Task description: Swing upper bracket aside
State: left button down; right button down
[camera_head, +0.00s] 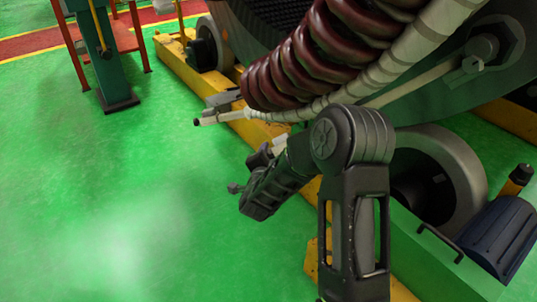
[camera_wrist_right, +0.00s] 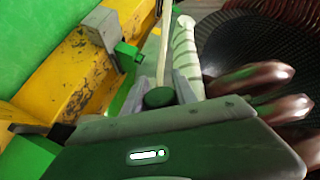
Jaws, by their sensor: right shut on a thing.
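The upper bracket looks to be the pale thin rod (camera_head: 410,87) that runs down left from a bolted pivot (camera_head: 483,46) on the machine's side. In the head view it passes beside a white-wrapped bar, and the end of one of them shows a dark tip at the left. My right gripper (camera_head: 268,152) is partly hidden by my black arm. In the right wrist view its grey fingers (camera_wrist_right: 160,92) are shut around the dark knobbed end of a pale rod (camera_wrist_right: 164,45). The exact contact is hard to make out. My left gripper is not in view.
Dark red coils (camera_head: 325,50) and the white-wrapped bar (camera_head: 335,100) hang close above my right arm. A grey roller (camera_head: 440,175) and a yellow base rail (camera_head: 185,68) lie below. A green post (camera_head: 100,50) stands at the upper left. The green floor is clear at left.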

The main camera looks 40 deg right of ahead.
dwell(0.9)
jog(key=shift+s+a+r+y+p, duration=0.2)
jog(key=shift+s+a+r+p, duration=0.2)
jog(key=shift+a+r+p, duration=0.15)
jog(key=shift+s+a+r+y+p, duration=0.2)
jog(key=shift+s+a+r+p, duration=0.2)
jog(key=shift+a+r, duration=0.25)
jog(key=shift+s+a, duration=0.1)
jog(key=shift+a, duration=0.05)
jog(key=c, duration=1)
grip_release()
